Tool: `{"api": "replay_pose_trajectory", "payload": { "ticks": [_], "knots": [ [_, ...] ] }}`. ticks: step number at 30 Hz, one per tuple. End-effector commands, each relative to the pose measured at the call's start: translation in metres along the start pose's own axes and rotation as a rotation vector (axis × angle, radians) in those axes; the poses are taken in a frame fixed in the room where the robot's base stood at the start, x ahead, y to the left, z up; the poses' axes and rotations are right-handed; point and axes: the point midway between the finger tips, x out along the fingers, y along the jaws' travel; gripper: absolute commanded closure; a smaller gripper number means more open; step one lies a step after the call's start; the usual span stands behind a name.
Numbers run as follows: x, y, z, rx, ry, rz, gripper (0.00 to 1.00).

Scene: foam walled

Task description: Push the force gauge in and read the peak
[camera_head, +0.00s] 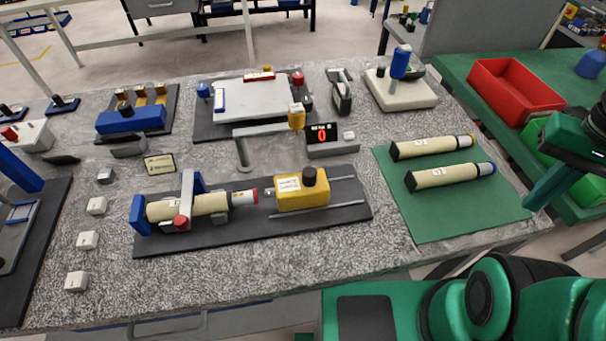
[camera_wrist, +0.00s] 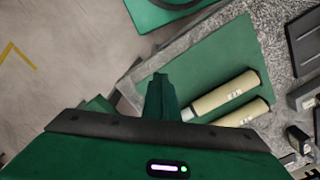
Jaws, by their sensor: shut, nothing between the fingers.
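The yellow force gauge (camera_head: 301,191) with a black knob on top sits on a rail of the dark base plate (camera_head: 250,229). A cream cylinder (camera_head: 200,206) with a red end lies clamped at the left of the same plate, its red end close to the gauge's left side. A small display (camera_head: 321,134) behind the gauge reads a red 0. My gripper (camera_wrist: 158,80) is shut and empty in the wrist view, near the edge of the green mat. In the head view only part of my gripper (camera_head: 553,178) shows at the right, well apart from the gauge.
Two more cream cylinders (camera_head: 432,147) (camera_head: 450,176) lie on the green mat (camera_head: 455,221). A red bin (camera_head: 515,90) stands on the green table at the right. A white plate fixture (camera_head: 264,101) and a blue-handled device (camera_head: 401,88) stand behind. The bench front is clear.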

Motion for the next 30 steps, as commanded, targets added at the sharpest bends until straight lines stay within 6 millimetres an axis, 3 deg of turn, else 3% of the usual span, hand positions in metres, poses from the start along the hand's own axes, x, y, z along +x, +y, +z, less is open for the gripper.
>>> {"api": "replay_pose_trajectory", "payload": {
  "ticks": [5,9,10,13,18,23,30],
  "knots": [
    [0.0,0.0,0.0,0.0,0.0,0.0,0.98],
    [-0.008,0.001,0.008,-0.019,0.014,-0.007,0.64],
    [-0.009,-0.002,0.007,-0.03,0.015,-0.006,0.6],
    [-0.017,-0.023,-0.003,-0.09,0.017,0.0,0.6],
    [-0.035,-0.081,-0.017,-0.241,0.024,0.01,0.6],
    [-0.051,-0.143,-0.015,-0.388,0.029,0.015,0.6],
    [-0.072,-0.238,0.016,-0.614,0.033,0.017,0.6]
  ]
}}
